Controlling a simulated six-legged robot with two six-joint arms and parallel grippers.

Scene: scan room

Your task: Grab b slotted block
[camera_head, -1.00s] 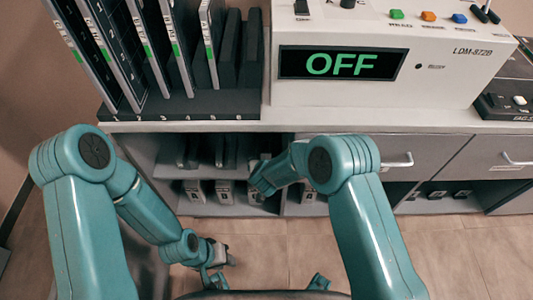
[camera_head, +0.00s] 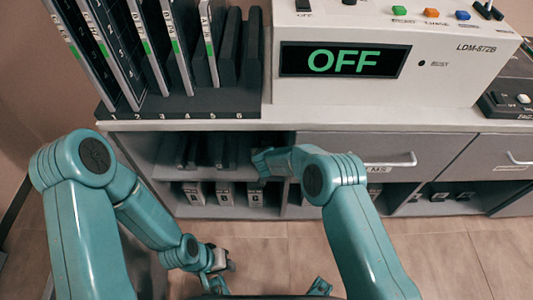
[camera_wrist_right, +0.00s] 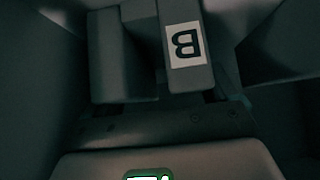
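A dark slotted block with a white B label (camera_wrist_right: 184,45) shows at the top middle of the right wrist view, the letter turned around. Another dark block-like shape (camera_wrist_right: 122,55) stands to its left. The end of my right arm (camera_head: 266,163) reaches into the open shelf below the counter; its fingers are hidden in the head view. In the right wrist view, my gripper's body fills the bottom, below the B block, and the fingers are too dark to read. My left gripper (camera_head: 220,262) hangs low over the floor, away from the shelf, its fingers too small to judge.
The open shelf (camera_head: 165,172) holds dark blocks on its upper level and several labelled pieces (camera_head: 225,193) on its lower level. A slotted rack (camera_head: 180,105) with upright panels and a machine reading OFF (camera_head: 342,62) stand on the counter. Drawers (camera_head: 385,155) adjoin the shelf on the right.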

